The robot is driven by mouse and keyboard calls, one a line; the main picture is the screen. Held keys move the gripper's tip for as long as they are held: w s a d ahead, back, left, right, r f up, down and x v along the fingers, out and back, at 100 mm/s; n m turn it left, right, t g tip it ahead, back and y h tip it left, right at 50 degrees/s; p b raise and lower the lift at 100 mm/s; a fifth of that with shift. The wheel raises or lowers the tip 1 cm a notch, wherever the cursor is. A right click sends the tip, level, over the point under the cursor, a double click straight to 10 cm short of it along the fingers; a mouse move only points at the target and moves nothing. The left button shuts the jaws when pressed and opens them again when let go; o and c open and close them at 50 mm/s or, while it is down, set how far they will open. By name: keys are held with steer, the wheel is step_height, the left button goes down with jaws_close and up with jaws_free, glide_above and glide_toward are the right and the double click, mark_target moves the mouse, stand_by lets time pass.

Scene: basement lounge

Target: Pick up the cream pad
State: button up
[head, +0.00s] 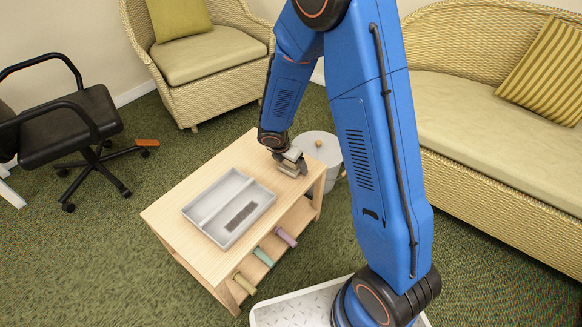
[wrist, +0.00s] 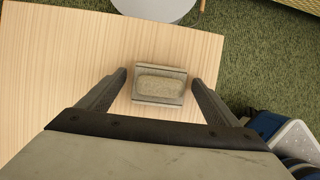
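The cream pad (wrist: 160,85) shows in the wrist view as a beige oblong with rounded ends, lying in a small grey holder (wrist: 159,100) on the light wooden table (wrist: 60,70). My gripper (wrist: 159,82) is open, one finger to the left and one to the right of the holder, with gaps on both sides. Nothing is between the fingers apart from the holder and pad below; I cannot tell how far above they are. In the head view, my gripper (head: 291,162) is over the table's far right corner and largely hides the pad.
A grey two-compartment tray (head: 215,222) with a dark brown strip in it lies on the table (head: 165,208). A round grey bin (head: 322,150) stands beyond the table's right edge. Coloured rolls lie on the shelf below. A sofa, an armchair and an office chair (head: 70,125) stand around.

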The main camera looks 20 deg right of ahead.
steer(key=c, duration=0.9)
step_height(320, 180, up, 10)
steer(key=shift+r, duration=0.1)
